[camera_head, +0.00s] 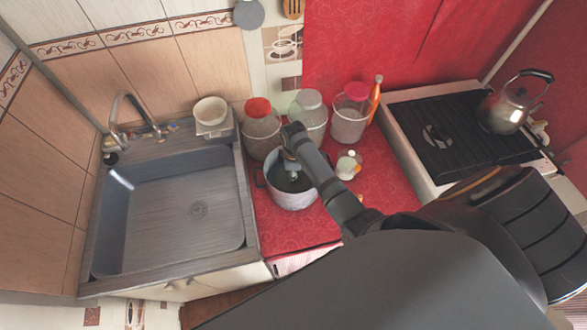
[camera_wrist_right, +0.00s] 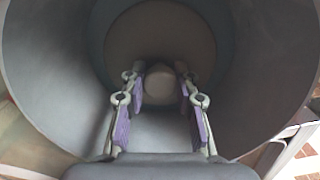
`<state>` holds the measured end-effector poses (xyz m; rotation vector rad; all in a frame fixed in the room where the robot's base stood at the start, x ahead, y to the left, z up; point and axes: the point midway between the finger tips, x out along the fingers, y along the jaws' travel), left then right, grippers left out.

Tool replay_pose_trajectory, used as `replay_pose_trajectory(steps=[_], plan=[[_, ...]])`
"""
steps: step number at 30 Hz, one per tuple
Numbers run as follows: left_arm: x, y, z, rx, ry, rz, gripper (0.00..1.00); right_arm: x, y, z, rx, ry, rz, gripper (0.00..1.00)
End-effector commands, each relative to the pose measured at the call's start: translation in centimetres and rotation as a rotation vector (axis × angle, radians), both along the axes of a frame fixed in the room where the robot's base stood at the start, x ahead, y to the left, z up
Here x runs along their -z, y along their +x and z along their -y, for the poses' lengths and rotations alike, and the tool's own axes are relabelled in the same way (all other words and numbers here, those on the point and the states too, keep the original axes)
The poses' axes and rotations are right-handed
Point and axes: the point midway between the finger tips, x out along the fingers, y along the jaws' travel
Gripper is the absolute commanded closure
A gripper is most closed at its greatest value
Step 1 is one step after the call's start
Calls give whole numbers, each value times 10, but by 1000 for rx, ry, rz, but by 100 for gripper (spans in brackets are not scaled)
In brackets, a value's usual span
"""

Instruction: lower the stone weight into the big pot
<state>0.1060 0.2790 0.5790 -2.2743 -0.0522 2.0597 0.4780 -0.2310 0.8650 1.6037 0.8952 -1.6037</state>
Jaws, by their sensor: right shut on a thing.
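The big pot (camera_head: 292,200) is a light grey metal pot on the red oilcloth, right of the sink. My right gripper (camera_head: 291,172) reaches down into its mouth from above. In the right wrist view the pot's inner wall (camera_wrist_right: 270,60) surrounds the fingers. There my right gripper (camera_wrist_right: 160,84) is shut on a pale rounded piece between the fingertips, which I take as the stone weight (camera_wrist_right: 159,90). Whether the weight touches the pot's bottom I cannot tell. In the head view my arm and gripper hide most of the weight. My left gripper is not in view.
Three jars stand behind the pot: a red-lidded jar (camera_head: 261,130), a pale-lidded jar (camera_head: 309,116) and another red-topped jar (camera_head: 349,115). A small pale item (camera_head: 348,165) stands right of the pot. The sink (camera_head: 175,215) is left; the stove (camera_head: 450,130) with a kettle (camera_head: 503,108) is right.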

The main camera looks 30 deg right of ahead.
Motion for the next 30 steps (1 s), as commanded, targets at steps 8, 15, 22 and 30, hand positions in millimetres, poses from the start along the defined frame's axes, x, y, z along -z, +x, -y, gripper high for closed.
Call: replay_pose_trajectory(steps=[8,15,22,30], plan=[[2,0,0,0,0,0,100,3,1,0,0,0,2,100],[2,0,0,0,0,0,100,2,1,0,0,0,2,63],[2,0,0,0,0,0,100,3,0,0,0,-1,1,44],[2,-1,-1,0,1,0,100,0,0,0,0,0,-1,44]])
